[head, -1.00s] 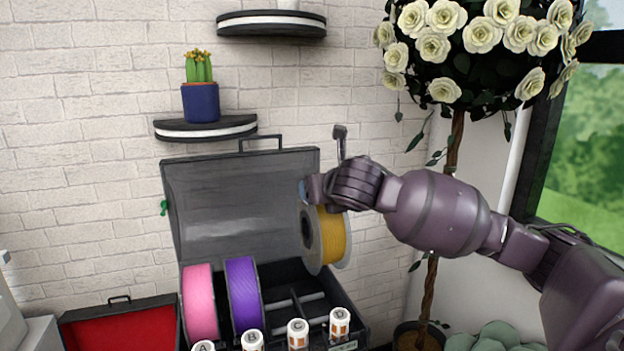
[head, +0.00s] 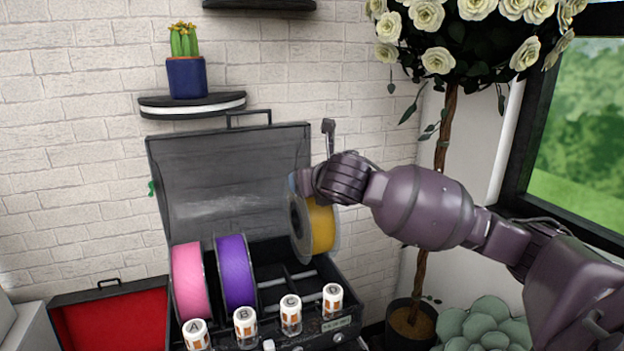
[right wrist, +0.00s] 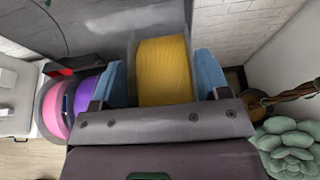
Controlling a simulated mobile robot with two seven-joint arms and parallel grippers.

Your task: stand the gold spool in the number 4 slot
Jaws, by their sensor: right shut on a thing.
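The gold spool (head: 318,228) is held upright by my right gripper (head: 306,186) above the right part of the open dark case (head: 345,275). In the right wrist view the gold spool (right wrist: 164,70) sits between the two blue finger pads of my right gripper (right wrist: 166,80). A pink spool (head: 190,283) and a purple spool (head: 236,272) stand in the left slots of the case. Dividers show to the right of the purple spool, under the gold one, with empty slots between them. I cannot read a slot number 4. My left gripper is not in view.
Several white lettered jars (head: 291,310) stand along the case front. The raised lid (head: 225,185) is behind the spools. A red-lined box (head: 110,325) lies at left. A shelf with a cactus (head: 186,75) is above. A potted tree (head: 440,170) and a succulent (head: 485,325) are at right.

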